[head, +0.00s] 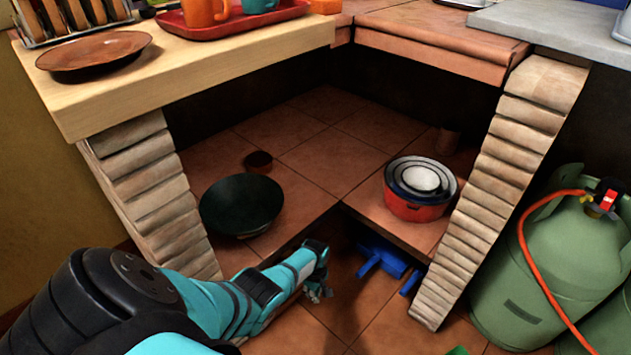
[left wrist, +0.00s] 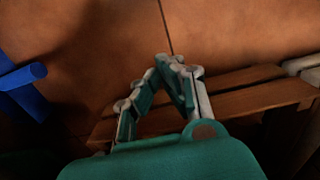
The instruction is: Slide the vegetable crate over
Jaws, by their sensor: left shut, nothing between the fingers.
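A low wooden crate with brown slats (left wrist: 240,93) shows in the left wrist view, running from the centre to the right edge. My left gripper also shows in the left wrist view (left wrist: 172,64); it is shut and empty, and its fingers overlap the slats in the picture. I cannot tell if they touch. In the head view my left gripper (head: 320,291) is low over the tiled floor, in front of the counter recess. My arm hides most of what lies beneath it there, and no vegetables are clearly visible. My right gripper is not in view.
A blue object (head: 385,258) lies on the floor right of the gripper. A dark bowl (head: 242,204) and nested pots (head: 414,207) sit on the tiled ledge. Brick pillars (head: 145,185) flank the recess. A green gas cylinder (head: 545,265) stands at right.

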